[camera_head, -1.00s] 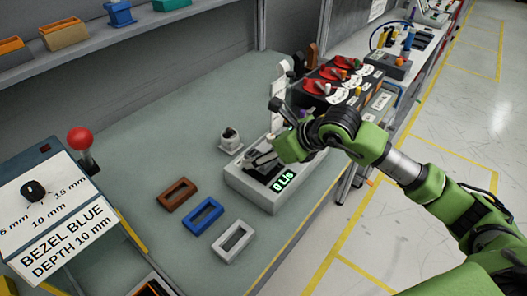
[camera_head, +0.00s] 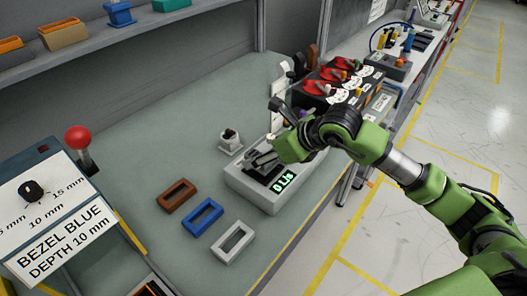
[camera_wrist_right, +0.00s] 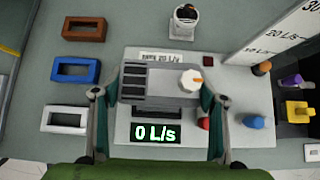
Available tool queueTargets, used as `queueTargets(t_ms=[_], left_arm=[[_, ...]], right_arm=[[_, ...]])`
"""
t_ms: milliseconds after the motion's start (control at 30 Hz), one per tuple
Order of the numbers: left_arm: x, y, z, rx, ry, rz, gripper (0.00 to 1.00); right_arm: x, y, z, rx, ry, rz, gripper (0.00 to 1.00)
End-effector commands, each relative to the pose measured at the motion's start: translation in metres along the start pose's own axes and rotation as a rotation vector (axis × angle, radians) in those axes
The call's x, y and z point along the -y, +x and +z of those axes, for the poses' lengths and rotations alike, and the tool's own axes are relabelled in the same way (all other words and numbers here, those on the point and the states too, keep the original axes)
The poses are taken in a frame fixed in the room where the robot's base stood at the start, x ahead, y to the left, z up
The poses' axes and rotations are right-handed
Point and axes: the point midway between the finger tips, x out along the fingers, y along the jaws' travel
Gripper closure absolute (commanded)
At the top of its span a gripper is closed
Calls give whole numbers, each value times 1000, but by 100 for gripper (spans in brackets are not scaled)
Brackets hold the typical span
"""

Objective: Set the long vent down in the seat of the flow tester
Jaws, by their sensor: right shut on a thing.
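The long vent (camera_wrist_right: 150,84), a grey slatted piece with a white knob (camera_wrist_right: 191,80), is between the fingers of my right gripper (camera_wrist_right: 156,100). My right gripper (camera_head: 268,154) is shut on it, over the flow tester (camera_head: 245,184). The flow tester is a light grey box with a green display reading 0 L/s, also seen in the right wrist view (camera_wrist_right: 190,133). Its dark seat (camera_wrist_right: 158,113) shows partly below the vent; the rest is hidden. I cannot tell whether the vent touches the seat. My left gripper is not in view.
Brown (camera_head: 177,195), blue (camera_head: 203,216) and grey (camera_head: 233,242) bezel frames lie left of the tester. A small grey holder (camera_head: 230,142) stands behind it. A dark box with red items (camera_head: 335,80) is at the right. The bench's back left is clear.

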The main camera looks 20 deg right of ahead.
Motion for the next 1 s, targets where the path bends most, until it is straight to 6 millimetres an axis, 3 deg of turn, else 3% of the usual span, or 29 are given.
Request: queueTargets(t_ms=[1000], left_arm=[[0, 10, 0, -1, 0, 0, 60]], right_arm=[[0, 2, -2, 2, 0, 0, 60]])
